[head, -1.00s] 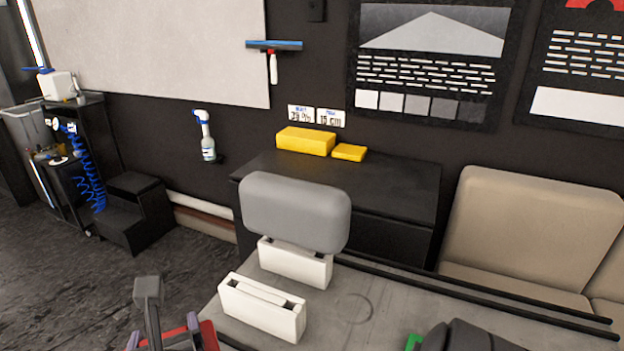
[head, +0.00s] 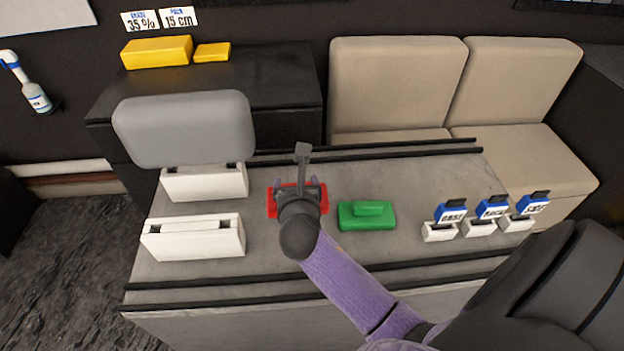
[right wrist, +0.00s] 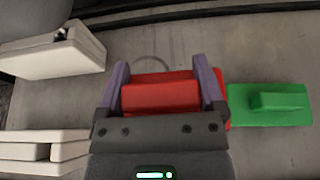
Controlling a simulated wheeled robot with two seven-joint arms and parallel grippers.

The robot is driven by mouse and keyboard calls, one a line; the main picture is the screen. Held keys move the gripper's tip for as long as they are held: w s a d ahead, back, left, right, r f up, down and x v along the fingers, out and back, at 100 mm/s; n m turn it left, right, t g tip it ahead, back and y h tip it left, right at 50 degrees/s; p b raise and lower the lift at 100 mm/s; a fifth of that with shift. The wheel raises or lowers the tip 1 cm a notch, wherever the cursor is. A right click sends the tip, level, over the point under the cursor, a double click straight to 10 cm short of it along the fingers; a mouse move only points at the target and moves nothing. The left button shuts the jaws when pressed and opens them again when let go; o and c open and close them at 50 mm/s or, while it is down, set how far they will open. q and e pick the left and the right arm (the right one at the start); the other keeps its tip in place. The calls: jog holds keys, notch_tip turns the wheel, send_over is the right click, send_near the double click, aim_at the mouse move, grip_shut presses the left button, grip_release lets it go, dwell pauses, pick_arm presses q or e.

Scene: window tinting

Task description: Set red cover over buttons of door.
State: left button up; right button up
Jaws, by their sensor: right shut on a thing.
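The red cover (head: 273,206) is a small red block in my right gripper (head: 299,187), over the grey table top. In the right wrist view the red cover (right wrist: 160,94) lies between the two purple fingers of the right gripper (right wrist: 160,72), which are shut on it. In the head view the gripper hides its middle. I cannot tell how far it is above the table. A green cover (head: 367,215) with a raised grip lies on the table just to the right; it also shows in the right wrist view (right wrist: 272,104). I cannot make out door buttons. My left gripper is out of view.
Several small white stands with blue-labelled cards (head: 478,228) are at right. Dark rails (head: 400,153) edge the table (head: 420,180).

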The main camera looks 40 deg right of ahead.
notch_tip(320, 180, down, 7)
jog(key=b, duration=0.3)
jog(key=shift+f, duration=0.1)
jog(key=shift+r, duration=0.2)
jog(key=shift+f, duration=0.15)
jog(key=o, duration=1)
